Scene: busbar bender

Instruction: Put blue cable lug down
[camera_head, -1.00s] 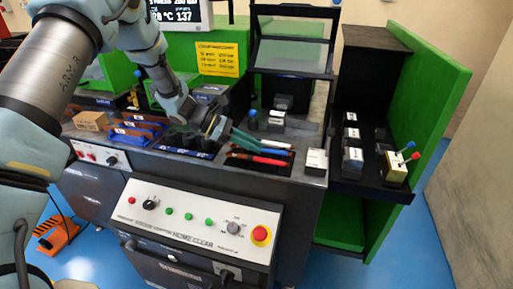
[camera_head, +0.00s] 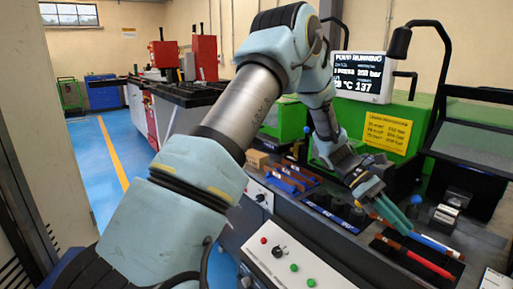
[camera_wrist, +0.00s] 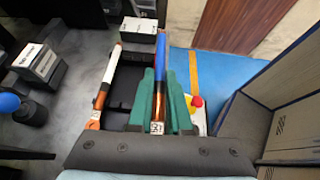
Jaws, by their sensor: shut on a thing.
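The blue cable lug (camera_wrist: 165,65) has a blue sleeve and a copper end with a small white label. In the wrist view it lies between the two teal fingers of my gripper (camera_wrist: 162,108), which is shut on it. In the head view, my gripper (camera_head: 393,215) is over the far side of the black tray (camera_head: 378,243), and the blue lug (camera_head: 432,243) sticks out past the fingertips to the right. I cannot tell whether the lug touches the tray. A red lug (camera_head: 430,262) lies in the tray on the near side.
A white-and-orange lug (camera_wrist: 108,75) lies left of my gripper in the wrist view. A blue-knobbed post (camera_head: 416,201) and grey blocks (camera_head: 445,214) stand behind the tray. A control panel (camera_head: 290,258) is in front. Blue and orange racks (camera_head: 320,200) are at left.

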